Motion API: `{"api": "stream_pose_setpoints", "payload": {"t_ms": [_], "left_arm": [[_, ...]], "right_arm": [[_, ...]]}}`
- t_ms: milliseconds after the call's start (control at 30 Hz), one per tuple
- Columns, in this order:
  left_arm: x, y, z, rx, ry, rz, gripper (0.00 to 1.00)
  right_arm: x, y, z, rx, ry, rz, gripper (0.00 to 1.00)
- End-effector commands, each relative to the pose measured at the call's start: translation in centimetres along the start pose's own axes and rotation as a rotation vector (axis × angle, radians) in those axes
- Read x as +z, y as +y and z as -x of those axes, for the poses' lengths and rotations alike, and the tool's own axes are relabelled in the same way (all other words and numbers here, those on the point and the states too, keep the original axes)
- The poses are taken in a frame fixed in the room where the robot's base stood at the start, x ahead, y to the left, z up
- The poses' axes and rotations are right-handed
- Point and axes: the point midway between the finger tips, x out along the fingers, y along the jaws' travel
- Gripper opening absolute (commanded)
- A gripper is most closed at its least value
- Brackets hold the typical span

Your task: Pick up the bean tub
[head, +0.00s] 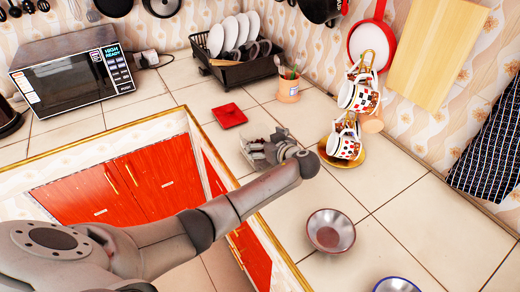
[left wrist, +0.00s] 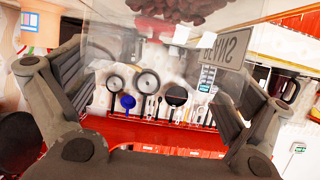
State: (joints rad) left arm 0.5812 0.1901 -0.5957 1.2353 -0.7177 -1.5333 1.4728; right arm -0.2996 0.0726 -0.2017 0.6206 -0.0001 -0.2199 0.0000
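The bean tub (head: 251,157) is a clear see-through container on the tiled counter, partly hidden by my left gripper (head: 272,150) in the head view. In the left wrist view the tub (left wrist: 165,48) appears upside down, with dark red beans (left wrist: 180,8) at the top edge and a BEANS label (left wrist: 227,47) at its right. My left gripper (left wrist: 150,100) has its fingers spread wide, one on each side of the tub's clear walls. Contact between the pads and the tub cannot be made out. My right gripper is not in view.
A red square dish (head: 229,115) lies just behind the tub. A black dish rack (head: 235,70) and a utensil cup (head: 288,90) stand further back. Cups on a stand (head: 345,140) are to the right.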

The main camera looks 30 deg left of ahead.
Motion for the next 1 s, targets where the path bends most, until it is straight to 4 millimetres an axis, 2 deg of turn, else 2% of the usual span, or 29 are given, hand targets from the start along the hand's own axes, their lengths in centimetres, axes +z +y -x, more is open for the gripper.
{"api": "stream_pose_setpoints", "payload": {"t_ms": [67,400,767,1000], "left_arm": [[0.0,0.0,0.0,0.0,0.0,0.0,0.85],[0.0,0.0,0.0,0.0,0.0,0.0,0.41],[-0.3,0.1,0.1,0.001,0.001,0.003,0.41],[-2.0,0.1,0.9,0.003,0.001,0.008,0.41]], "right_arm": [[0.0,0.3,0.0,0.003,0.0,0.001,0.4],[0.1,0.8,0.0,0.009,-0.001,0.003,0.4],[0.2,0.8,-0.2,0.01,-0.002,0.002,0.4],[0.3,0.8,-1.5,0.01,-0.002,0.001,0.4]]}}
